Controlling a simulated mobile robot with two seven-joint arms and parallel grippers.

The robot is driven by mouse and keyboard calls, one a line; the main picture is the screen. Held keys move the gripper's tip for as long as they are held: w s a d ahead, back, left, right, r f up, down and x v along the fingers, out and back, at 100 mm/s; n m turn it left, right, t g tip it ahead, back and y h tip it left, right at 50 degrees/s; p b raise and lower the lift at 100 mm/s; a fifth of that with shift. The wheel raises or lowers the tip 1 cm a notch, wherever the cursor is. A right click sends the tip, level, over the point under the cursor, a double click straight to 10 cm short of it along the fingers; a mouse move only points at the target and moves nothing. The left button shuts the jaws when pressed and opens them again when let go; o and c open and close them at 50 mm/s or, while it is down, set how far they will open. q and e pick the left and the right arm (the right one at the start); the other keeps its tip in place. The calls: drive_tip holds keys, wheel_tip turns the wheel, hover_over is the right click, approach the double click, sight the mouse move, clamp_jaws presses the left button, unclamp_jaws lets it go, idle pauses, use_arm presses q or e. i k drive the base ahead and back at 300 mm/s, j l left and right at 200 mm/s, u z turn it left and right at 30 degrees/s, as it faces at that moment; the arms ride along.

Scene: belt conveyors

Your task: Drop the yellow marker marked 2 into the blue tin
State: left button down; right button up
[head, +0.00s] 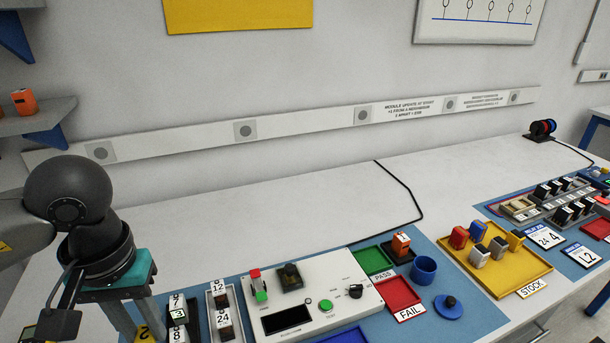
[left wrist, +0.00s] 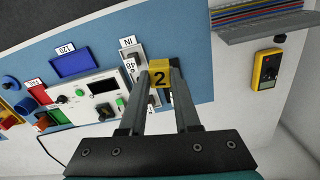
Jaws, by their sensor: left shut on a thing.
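The yellow marker marked 2 (left wrist: 159,76) is between the fingers of my left gripper (left wrist: 160,85), which is shut on it. In the head view, part of the yellow marker (head: 143,334) shows at the bottom edge between my left fingers, left of the white test panel. The blue tin (head: 424,269) stands upright on the blue mat, right of the red FAIL tray, well to the right of my left gripper. The tin (left wrist: 26,106) also shows at the far left of the left wrist view. My right gripper is in neither view.
A blue knobbed lid (head: 449,305) lies in front of the tin. The test panel (head: 316,296), the red FAIL tray (head: 398,293) and a dark holder with an orange block (head: 401,245) lie on the tin's left. A yellow STOCK tray (head: 510,277) with several blocks is on its right.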

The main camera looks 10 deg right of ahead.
sight(421, 276)
drive_tip(key=l+z, duration=0.2)
drive_tip(key=l, duration=0.25)
drive_tip(key=l+z, duration=0.15)
drive_tip(key=l, duration=0.3)
drive_tip(key=i+l+z, duration=0.2)
drive_tip(key=l, duration=0.25)
drive_tip(key=l+z, duration=0.15)
drive_tip(key=l, duration=0.3)
drive_tip(key=i+l, duration=0.1)
drive_tip(key=l, duration=0.15)
drive_tip(key=i+l, duration=0.1)
drive_tip(key=l, duration=0.15)
